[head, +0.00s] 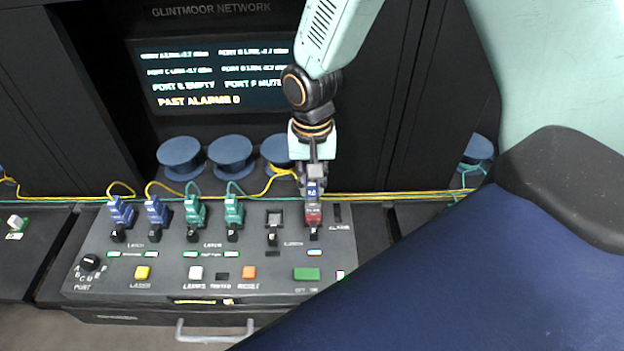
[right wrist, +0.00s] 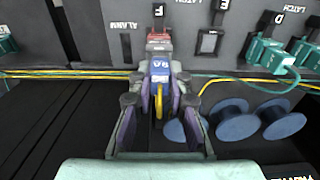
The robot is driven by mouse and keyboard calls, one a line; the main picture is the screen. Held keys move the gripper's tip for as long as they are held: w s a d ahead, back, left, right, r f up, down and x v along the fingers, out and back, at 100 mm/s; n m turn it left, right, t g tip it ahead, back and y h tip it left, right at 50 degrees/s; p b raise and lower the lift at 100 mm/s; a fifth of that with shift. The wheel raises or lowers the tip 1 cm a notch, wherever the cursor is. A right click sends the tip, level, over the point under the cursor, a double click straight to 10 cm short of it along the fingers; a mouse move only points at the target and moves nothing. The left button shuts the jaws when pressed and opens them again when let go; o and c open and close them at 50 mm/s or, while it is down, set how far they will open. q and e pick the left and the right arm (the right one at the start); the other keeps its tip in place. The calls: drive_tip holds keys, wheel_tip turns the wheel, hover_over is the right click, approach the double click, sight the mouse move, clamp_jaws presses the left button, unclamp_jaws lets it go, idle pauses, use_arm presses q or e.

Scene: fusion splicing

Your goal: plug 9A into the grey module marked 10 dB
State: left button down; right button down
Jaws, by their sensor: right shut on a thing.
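My right gripper (head: 313,180) reaches down from the top of the head view and is shut on a blue plug (head: 313,190) with a yellow cable. In the right wrist view the plug (right wrist: 160,68) sits between the two fingers (right wrist: 158,92); its label looks like 9A, upside down. The plug's front end meets a red module (head: 313,213) at port F, also in the right wrist view (right wrist: 158,38). I cannot tell whether the plug is seated in it. I make out no grey module marked 10 dB. My left gripper is not in view.
Port E (head: 273,220), left of the red module, is empty. Blue plugs (head: 121,212) and teal plugs (head: 194,211) stand further left on the sloped panel (head: 170,262). Blue spools (head: 231,155) and yellow and teal cables lie behind. A screen (head: 210,75) stands at the back.

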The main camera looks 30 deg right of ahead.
drive_tip(key=shift+s, duration=0.1)
drive_tip(key=shift+f, duration=0.35)
drive_tip(key=shift+f, duration=0.2)
drive_tip(key=c, duration=1.2)
unclamp_jaws()
drive_tip(key=shift+r, duration=0.1)
wheel_tip(320, 180, up, 11)
drive_tip(key=shift+f, duration=0.1)
drive_tip(key=shift+r, duration=0.55)
